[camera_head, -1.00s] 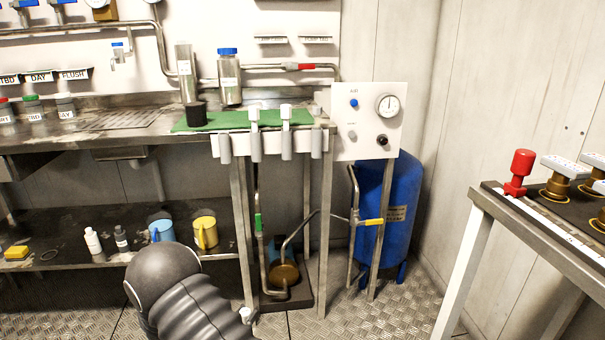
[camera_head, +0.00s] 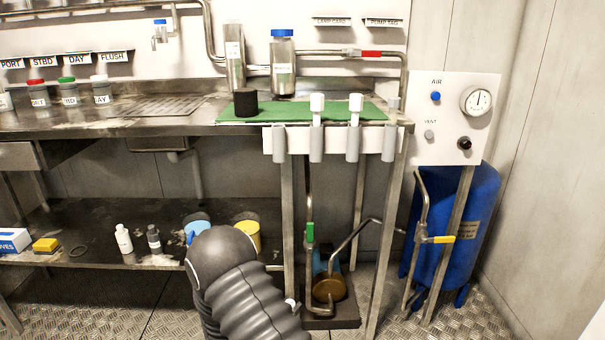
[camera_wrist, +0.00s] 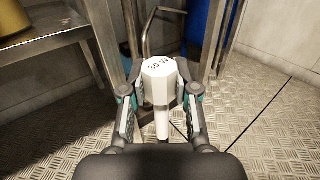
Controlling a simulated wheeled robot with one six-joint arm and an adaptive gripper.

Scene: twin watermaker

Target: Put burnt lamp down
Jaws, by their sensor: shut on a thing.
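In the wrist view my gripper (camera_wrist: 160,100) is shut on a white lamp (camera_wrist: 158,82) with a faceted head marked "30 W" and a narrower stem pointing down the picture. The lamp is held above the patterned metal floor, clear of any surface. In the head view only my dark arm shows at the bottom middle; the gripper and the lamp are hidden there. Similar white lamp-like pieces (camera_head: 317,108) stand in grey holders along the front of the bench, by a green mat (camera_head: 245,114).
A blue tank (camera_head: 475,225) and gauge panel (camera_head: 450,120) stand right.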

